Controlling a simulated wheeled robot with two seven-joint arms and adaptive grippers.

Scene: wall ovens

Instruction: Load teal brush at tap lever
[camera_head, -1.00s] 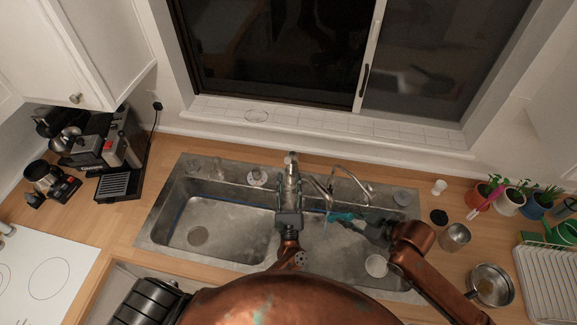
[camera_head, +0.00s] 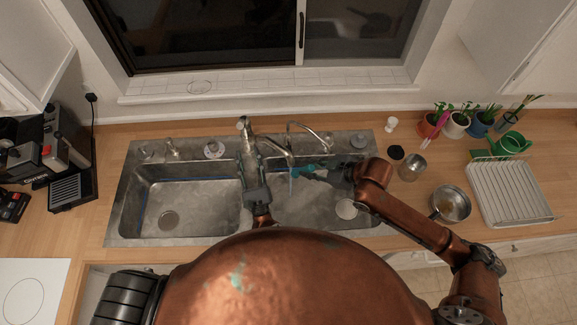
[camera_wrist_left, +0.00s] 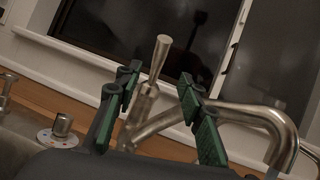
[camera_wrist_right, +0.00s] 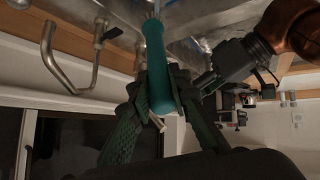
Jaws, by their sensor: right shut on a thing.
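The metal tap (camera_head: 243,125) stands behind the sink divider, its lever (camera_wrist_left: 160,62) pointing up. My left gripper (camera_head: 250,158) is in front of the tap. In the left wrist view its green fingers (camera_wrist_left: 158,88) are apart, with the lever seen between them; I cannot tell whether they touch it. My right gripper (camera_head: 328,174) is over the right basin, shut on the teal brush (camera_head: 304,171). In the right wrist view the teal handle (camera_wrist_right: 158,70) runs between the green fingers (camera_wrist_right: 155,92). The brush lies near the tap spout; its far end is unclear.
The double sink (camera_head: 190,205) has two basins. A second thin tap (camera_head: 310,130) stands right of the first. A light cup (camera_head: 346,209) is in the right basin. A metal can (camera_head: 411,167), a pan (camera_head: 451,203) and a dish rack (camera_head: 510,190) stand on the right counter.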

